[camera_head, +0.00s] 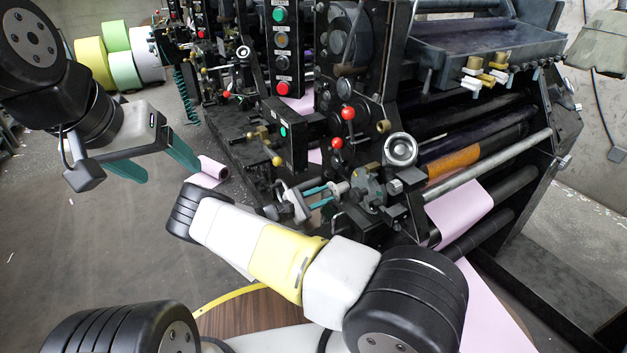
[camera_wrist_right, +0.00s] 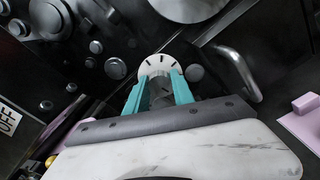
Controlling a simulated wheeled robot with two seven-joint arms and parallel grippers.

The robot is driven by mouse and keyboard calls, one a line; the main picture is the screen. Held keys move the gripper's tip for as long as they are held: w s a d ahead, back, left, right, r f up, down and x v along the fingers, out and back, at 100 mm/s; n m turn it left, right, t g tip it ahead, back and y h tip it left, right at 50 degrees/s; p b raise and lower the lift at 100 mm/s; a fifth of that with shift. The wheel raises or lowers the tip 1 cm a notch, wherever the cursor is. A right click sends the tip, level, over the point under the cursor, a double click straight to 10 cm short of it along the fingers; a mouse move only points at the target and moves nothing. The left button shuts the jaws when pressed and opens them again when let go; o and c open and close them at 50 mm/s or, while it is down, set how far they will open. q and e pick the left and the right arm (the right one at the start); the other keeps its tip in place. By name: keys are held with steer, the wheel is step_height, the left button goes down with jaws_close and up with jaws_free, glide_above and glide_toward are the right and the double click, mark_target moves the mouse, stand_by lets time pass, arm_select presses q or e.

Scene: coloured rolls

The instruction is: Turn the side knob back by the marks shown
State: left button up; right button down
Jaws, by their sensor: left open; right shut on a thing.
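The side knob (camera_wrist_right: 155,64) shows in the right wrist view as a pale round dial with dark marks around its face. My right gripper (camera_wrist_right: 159,77) has its two teal fingers shut on this knob, and they hide its lower part. In the head view my right gripper (camera_head: 332,194) reaches the dark press's near side, where the knob is small and its marks cannot be read. My left gripper (camera_head: 168,174) is open and empty at the left, above the floor and away from the press.
The press carries a silver handwheel (camera_head: 400,150), a red-ball lever (camera_head: 348,113) and a button box (camera_head: 286,132) close to my right gripper. A curved metal handle (camera_wrist_right: 238,72) is right of the knob. A pink sheet (camera_head: 462,207) runs through the rollers. Floor at left is mostly clear.

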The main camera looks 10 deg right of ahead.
steer(key=c, duration=1.1)
jaws_free()
steer(key=shift+a, duration=0.15)
steer(key=v, duration=0.7)
steer(key=shift+s+a, duration=0.15)
steer(key=shift+a, duration=0.1)
